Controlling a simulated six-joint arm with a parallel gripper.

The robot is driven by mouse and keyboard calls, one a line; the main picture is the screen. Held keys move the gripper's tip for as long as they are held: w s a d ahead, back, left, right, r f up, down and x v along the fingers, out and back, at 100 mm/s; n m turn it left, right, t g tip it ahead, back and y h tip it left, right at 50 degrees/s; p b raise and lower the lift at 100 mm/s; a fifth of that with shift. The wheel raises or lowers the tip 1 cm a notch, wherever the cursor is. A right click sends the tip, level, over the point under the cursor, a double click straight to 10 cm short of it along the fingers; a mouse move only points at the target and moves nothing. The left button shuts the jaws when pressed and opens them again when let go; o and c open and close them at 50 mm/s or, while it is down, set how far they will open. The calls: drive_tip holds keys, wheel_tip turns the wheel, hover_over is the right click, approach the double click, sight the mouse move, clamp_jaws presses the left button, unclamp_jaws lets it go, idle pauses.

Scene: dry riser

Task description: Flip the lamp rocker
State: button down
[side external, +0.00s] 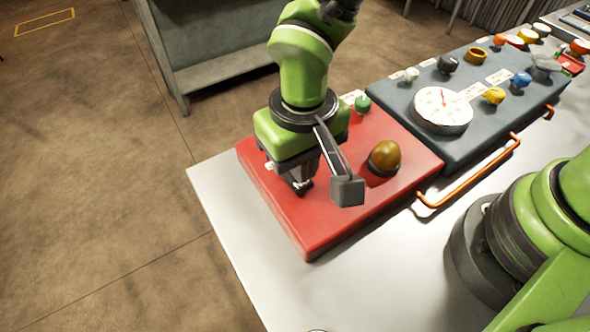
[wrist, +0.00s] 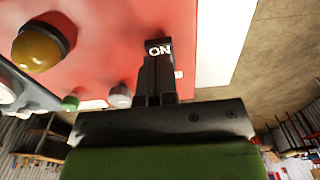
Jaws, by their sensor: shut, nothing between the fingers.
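The lamp rocker (wrist: 158,47) shows in the wrist view as a small dark piece marked "ON", on the red panel (wrist: 110,35). My gripper (wrist: 155,62) is shut and empty, with its fingertips right at the rocker. They hide part of it, and I cannot tell whether they touch it or which way it is tilted. In the side view my gripper (side external: 300,184) points down low over the left part of the red panel (side external: 318,232), and the rocker is mostly hidden there. An amber dome lamp (side external: 385,155) sits on the same panel to the right; it also shows in the wrist view (wrist: 38,50).
A green knob (side external: 362,103) stands at the red panel's back edge. A grey-blue panel (side external: 470,135) with a round gauge (side external: 442,108) and several coloured knobs adjoins on the right. An orange rail (side external: 470,178) runs along its front. The white tabletop (side external: 235,215) is clear at left.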

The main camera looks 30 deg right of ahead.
drive_tip(key=shift+f, duration=1.05)
idle(0.4)
drive_tip(key=shift+r, duration=3.5)
drive_tip(key=shift+r, duration=0.1)
drive_tip(key=s+d+r+m+t+y, duration=0.2)
drive_tip(key=s+d+r+m+t, duration=0.15)
drive_tip(key=d+r, duration=1.1)
drive_tip(key=s+d+r+t, duration=0.3)
drive_tip(key=s+d, duration=0.1)
drive_tip(key=s, duration=0.2)
drive_tip(key=shift+s+d+t, duration=0.15)
drive_tip(key=shift+s+t, duration=0.2)
drive_tip(key=shift+m, duration=0.25)
